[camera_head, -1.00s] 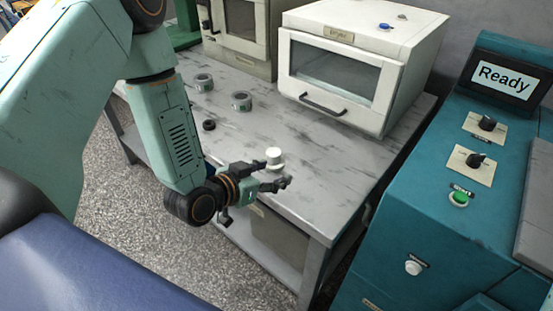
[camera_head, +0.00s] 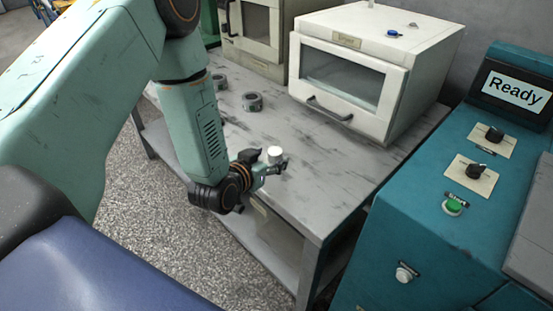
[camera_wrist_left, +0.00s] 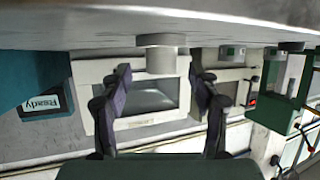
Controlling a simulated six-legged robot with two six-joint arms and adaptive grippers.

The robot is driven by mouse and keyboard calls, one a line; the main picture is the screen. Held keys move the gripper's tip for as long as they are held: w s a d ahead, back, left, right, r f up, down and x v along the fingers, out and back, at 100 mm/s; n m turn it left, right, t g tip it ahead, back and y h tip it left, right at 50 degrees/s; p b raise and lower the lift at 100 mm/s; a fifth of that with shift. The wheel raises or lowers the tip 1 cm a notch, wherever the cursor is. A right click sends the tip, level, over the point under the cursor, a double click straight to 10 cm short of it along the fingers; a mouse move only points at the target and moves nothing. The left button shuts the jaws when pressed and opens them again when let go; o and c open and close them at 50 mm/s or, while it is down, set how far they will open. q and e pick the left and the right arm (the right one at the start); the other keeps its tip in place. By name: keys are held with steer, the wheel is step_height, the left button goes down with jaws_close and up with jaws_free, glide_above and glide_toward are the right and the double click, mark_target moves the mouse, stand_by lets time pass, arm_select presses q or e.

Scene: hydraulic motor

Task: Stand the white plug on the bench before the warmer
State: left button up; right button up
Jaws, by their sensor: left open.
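The white plug (camera_head: 274,153) stands upright on the grey bench (camera_head: 300,200), near its front edge and some way in front of the white warmer (camera_head: 345,75). My left gripper (camera_head: 267,168) is low at the bench's front edge, close to the plug, with its fingers open. In the left wrist view, which is upside down, the plug (camera_wrist_left: 162,60) shows between the two spread fingers (camera_wrist_left: 160,92), with a gap on each side. Its wide end is against the bench surface. The warmer (camera_wrist_left: 95,75) shows behind it. My right gripper is not in view.
A beige oven (camera_head: 268,55) stands at the back left. A teal console (camera_head: 425,215) with knobs and a "Ready" screen (camera_head: 514,88) stands at the right. The bench before the warmer is clear.

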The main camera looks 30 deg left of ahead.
mark_target(272, 154)
arm_select(q)
steer(key=x, duration=0.4)
steer(key=shift+w+a, duration=0.2)
steer(key=shift+s+d+r, duration=0.15)
steer(key=shift+r, duration=0.05)
steer(key=shift+c, duration=0.2)
steer(key=shift+f, duration=0.15)
steer(key=c, duration=1)
jaws_close()
